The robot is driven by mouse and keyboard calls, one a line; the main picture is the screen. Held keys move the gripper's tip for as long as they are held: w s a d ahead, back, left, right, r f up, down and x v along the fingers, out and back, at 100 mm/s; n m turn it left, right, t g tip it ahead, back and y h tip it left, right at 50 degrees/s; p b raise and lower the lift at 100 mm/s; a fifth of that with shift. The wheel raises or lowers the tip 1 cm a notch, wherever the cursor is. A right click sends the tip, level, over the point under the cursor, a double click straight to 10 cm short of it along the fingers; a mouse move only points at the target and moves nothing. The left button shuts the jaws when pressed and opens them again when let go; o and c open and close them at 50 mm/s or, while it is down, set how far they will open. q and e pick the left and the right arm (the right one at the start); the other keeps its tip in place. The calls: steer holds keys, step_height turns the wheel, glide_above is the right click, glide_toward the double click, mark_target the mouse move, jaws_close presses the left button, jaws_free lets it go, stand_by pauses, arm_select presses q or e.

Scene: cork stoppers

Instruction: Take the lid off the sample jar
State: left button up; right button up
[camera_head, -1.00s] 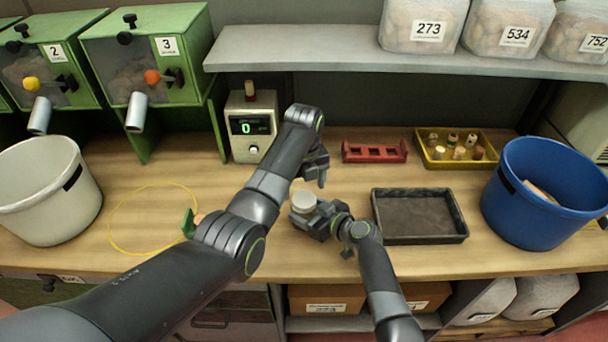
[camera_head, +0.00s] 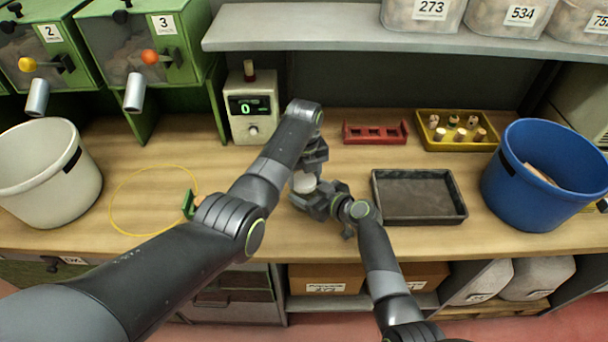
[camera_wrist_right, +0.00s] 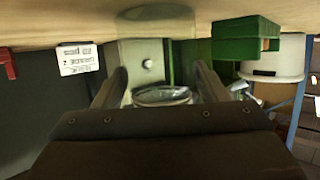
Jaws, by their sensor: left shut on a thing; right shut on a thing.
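The sample jar (camera_wrist_right: 163,96) is glassy and sits between the two fingers of my right gripper (camera_wrist_right: 163,85) in the right wrist view. In the head view my right gripper (camera_head: 312,201) is shut on the jar's body and mostly hides it. The pale, round lid (camera_head: 304,183) shows on top of the jar, between the two grippers. My left gripper (camera_head: 311,166) comes down from above and is shut on the lid, partly covering it. I cannot tell whether the lid is still seated on the jar.
A dark tray (camera_head: 465,214) lies to the right, with a blue bucket (camera_head: 540,205) beyond it. A red rack (camera_head: 375,142) and yellow tray (camera_head: 424,142) stand behind. A display device (camera_head: 253,133), yellow loop (camera_head: 113,205) and white bucket (camera_head: 45,200) are left.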

arm_select(q)
steer(key=n, duration=1.7)
steer(key=shift+r, duration=0.1)
steer(key=n, duration=0.4)
steer(key=shift+n, duration=0.4)
steer(key=n, duration=0.4)
steer(key=shift+n, duration=0.3)
steer(key=n, duration=1.5)
steer(key=shift+w+r, duration=0.1)
steer(key=n, duration=0.6)
steer(key=shift+n, duration=0.3)
steer(key=n, duration=0.6)
